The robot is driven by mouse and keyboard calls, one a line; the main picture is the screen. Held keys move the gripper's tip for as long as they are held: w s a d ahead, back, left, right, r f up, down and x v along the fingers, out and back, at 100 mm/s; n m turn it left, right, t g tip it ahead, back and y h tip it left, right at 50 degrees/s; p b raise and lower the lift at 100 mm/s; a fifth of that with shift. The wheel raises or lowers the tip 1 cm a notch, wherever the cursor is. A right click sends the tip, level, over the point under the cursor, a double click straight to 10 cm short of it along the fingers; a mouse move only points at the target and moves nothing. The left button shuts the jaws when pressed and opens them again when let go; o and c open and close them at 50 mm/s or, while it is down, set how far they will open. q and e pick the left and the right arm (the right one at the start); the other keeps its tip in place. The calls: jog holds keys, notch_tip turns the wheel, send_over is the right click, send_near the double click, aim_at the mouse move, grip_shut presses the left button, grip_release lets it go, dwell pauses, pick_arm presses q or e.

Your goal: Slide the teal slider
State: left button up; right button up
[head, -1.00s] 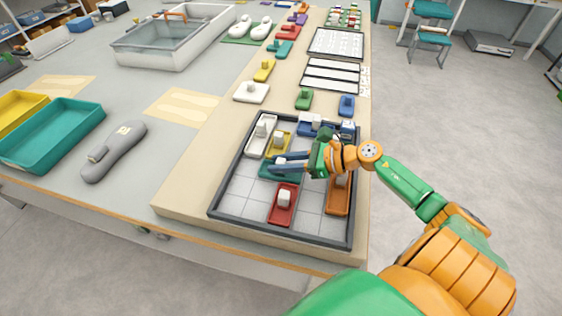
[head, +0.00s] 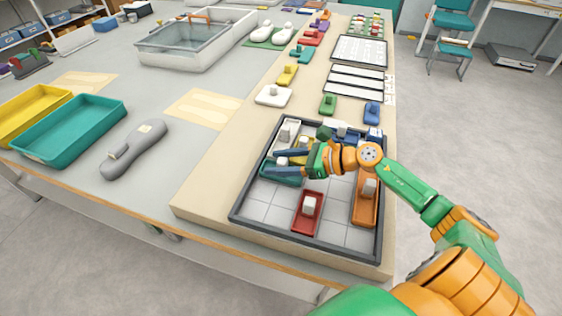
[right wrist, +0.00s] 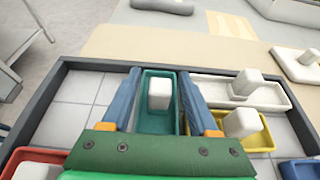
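The teal slider (head: 283,175) lies in the dark-rimmed tray (head: 240,197), close to its left wall in the head view. In the right wrist view the teal slider (right wrist: 157,120) carries an upright white knob (right wrist: 158,95). My right gripper (head: 272,162) is over the slider. Its two blue fingers (right wrist: 158,85) are spread apart on either side of the knob, with gaps visible on both sides. The fingers cover part of the slider in the head view. My left gripper is not in view.
A yellow slider (right wrist: 255,137) and a white slider (right wrist: 268,98) are beside the teal one. A red slider (head: 306,217) and an orange slider (head: 364,208) lie nearer the tray's front and right. Bare tiles show at the front left. Blue sliders (head: 347,133) are at the back.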

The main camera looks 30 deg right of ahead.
aim_at(287, 162)
jog(key=shift+s+d, duration=0.15)
jog(key=b+v, duration=0.1)
jog(key=v, duration=0.5)
jog(key=shift+s+d+r, duration=0.15)
jog(key=shift+s+r, duration=0.05)
jog(key=shift+r, duration=0.05)
dwell(0.3)
